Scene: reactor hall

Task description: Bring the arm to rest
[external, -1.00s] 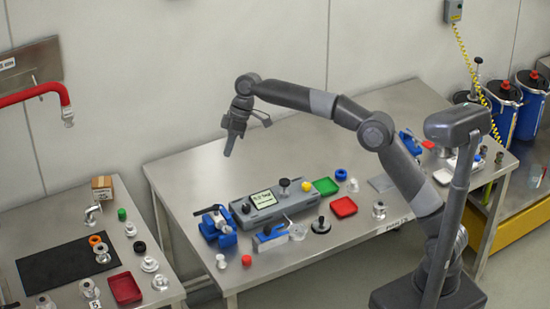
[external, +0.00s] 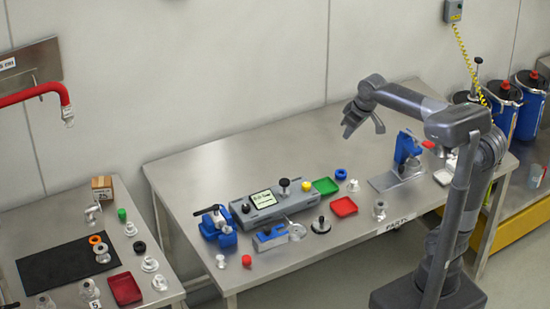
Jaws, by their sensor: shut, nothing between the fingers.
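My arm is folded back at the right of the external view, raised above the rear of the steel workbench (external: 265,155). My gripper (external: 348,134) is shut and empty, pointing down and a little left. It hangs in the air, apart from everything on the bench. The fingertips are small in this view.
Below lie a grey display box (external: 268,202), a green tray (external: 326,186), a red tray (external: 343,207) and blue fixtures (external: 217,228). A blue stand (external: 405,148) is right of my gripper. The bench's back left is clear. Blue canisters (external: 530,110) stand far right.

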